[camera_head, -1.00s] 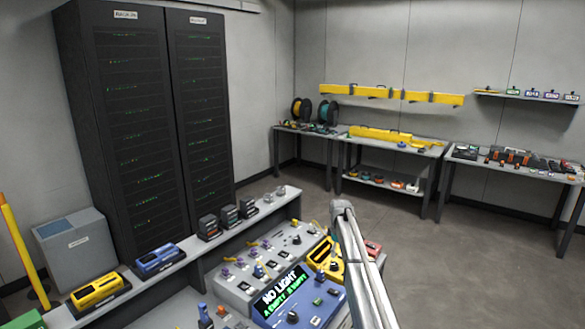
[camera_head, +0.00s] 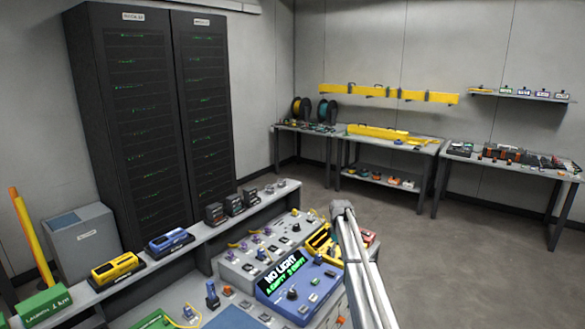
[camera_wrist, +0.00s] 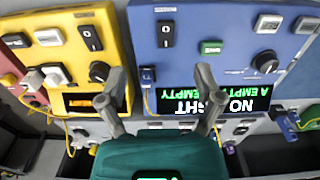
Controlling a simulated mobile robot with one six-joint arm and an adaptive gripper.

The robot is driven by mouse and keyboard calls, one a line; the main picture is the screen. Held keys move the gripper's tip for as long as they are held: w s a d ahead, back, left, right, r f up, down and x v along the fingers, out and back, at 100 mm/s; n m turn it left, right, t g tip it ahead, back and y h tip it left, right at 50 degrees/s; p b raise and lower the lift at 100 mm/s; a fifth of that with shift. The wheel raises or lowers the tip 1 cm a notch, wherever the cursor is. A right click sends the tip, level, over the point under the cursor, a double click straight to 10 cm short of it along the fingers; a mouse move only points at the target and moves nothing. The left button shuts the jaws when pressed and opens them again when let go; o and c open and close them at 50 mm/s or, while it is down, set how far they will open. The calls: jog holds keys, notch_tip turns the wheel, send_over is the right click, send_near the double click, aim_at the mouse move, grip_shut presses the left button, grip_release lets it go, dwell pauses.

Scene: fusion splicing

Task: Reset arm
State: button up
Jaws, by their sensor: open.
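My gripper (camera_wrist: 158,105) shows in the wrist view with its two fingers spread apart and nothing between them. It hovers over the bench, in front of a blue device (camera_wrist: 205,60) and a yellow device (camera_wrist: 75,60). In the head view my grey arm reaches across the right of the bench; its gripper cannot be made out there. The blue device (camera_head: 300,305) shows "NO LIGHT" and "EMPTY" on its screen. The yellow device (camera_head: 322,240) is partly hidden behind my arm.
A grey panel (camera_head: 235,268) with knobs and connectors stands behind the blue device. A shelf (camera_head: 210,238) holds yellow, blue and black units. Black racks (camera_head: 150,120) stand at the back left. Tables (camera_head: 390,150) line the far wall; the floor (camera_head: 450,285) at right is clear.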

jog(key=s+f+m+b, duration=0.3)
jog(key=s+m, duration=0.2)
jog(key=s, duration=1.7)
jog(key=s+f+m+b, duration=0.3)
jog(key=s+m, duration=0.3)
jog(key=s, duration=1.7)
jog(key=shift+s+a, duration=0.3)
